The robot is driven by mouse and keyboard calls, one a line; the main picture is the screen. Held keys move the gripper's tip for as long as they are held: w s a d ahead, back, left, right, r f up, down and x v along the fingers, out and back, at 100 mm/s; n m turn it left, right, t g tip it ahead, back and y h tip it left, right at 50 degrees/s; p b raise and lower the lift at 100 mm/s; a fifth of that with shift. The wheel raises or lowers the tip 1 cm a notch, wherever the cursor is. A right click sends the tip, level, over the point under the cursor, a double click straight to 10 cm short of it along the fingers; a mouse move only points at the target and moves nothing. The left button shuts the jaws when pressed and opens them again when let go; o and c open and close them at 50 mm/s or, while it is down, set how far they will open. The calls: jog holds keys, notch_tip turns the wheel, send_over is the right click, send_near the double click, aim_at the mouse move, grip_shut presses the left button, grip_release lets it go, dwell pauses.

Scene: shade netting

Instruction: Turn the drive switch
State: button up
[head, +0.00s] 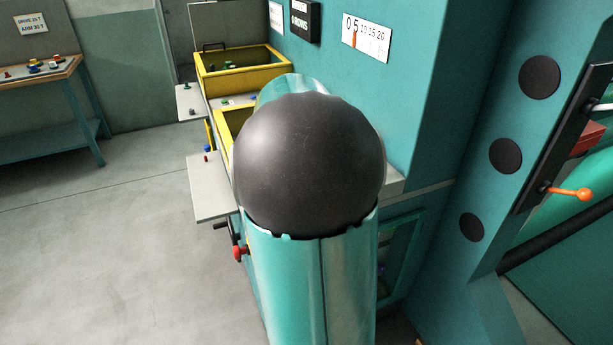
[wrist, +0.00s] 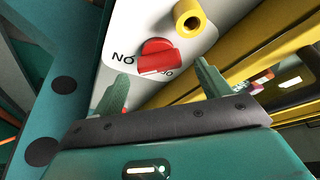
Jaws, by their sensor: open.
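A red rotary switch (wrist: 158,58) with a raised grip bar sits on a white panel (wrist: 122,40) in the wrist view. Black letters reading "NO" stand to its left; more lettering below it is partly covered. I cannot read a label naming it as the drive switch. My gripper (wrist: 162,72) is open, with one green finger to the left of the switch and the other to its right. The fingers appear apart from the switch, though the depth is hard to judge. In the head view my own arm hides the gripper and this switch.
A yellow hollow knob (wrist: 188,16) sits close above the switch, and a yellow frame (wrist: 245,50) runs along the right. In the head view, yellow trays (head: 240,68) line the teal machine, an orange-tipped lever (head: 570,193) is at right, and the floor (head: 110,235) at left is clear.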

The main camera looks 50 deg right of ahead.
jog(key=v, duration=1.1)
jog(key=shift+a+r, duration=0.1)
jog(key=shift+r, duration=0.05)
jog(key=s+a+f+n+t+y, duration=0.1)
jog(key=a+n, duration=0.4)
jog(key=a, duration=0.7)
jog(key=s+a+f+n+t+y, duration=0.2)
jog(key=a+n, duration=0.3)
jog(key=a, duration=0.7)
jog(key=s+a+f+n+t+y, duration=0.1)
jog(key=s+a+n, duration=0.2)
jog(key=a, duration=0.9)
jog(key=shift+s+f+n, duration=0.2)
jog(key=shift+s+n, duration=0.15)
jog(key=shift+n, duration=0.85)
jog(key=shift+d, duration=0.15)
jog(key=c, duration=0.9)
jog(key=shift+d, duration=0.15)
